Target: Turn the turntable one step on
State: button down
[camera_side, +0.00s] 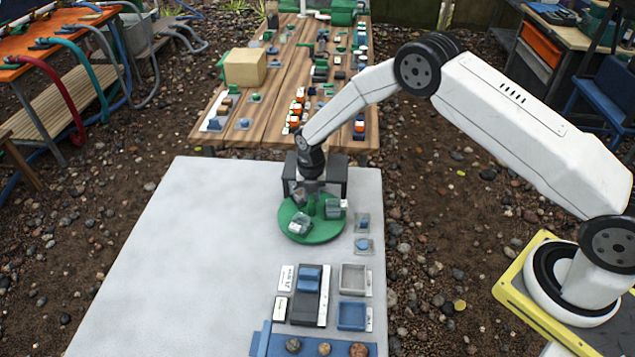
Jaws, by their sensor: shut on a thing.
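The green round turntable (322,235) lies on the pale grey tabletop near its far right part. Several small grey blocky parts stand on it, one at the front left (299,223) and one at the right (334,208). A green upright post (311,205) stands near its middle. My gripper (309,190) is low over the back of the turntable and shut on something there. The thing between the fingers is too small and partly hidden to name surely; it may be the turntable's post or a grey part.
A dark box-like stand (338,172) is behind the turntable. Two small clear trays (362,245) lie to its right. In front are a dark sluice-like block (305,308), a grey tray (353,279) and a blue tray (352,316). The tabletop's left side (180,270) is clear.

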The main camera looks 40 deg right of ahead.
jog(key=n, duration=0.4)
jog(key=shift+n, duration=0.3)
jog(key=c, duration=0.6)
grip_release()
jog(key=shift+c, duration=0.2)
jog(key=shift+r, duration=0.1)
jog(key=shift+r, duration=3.4)
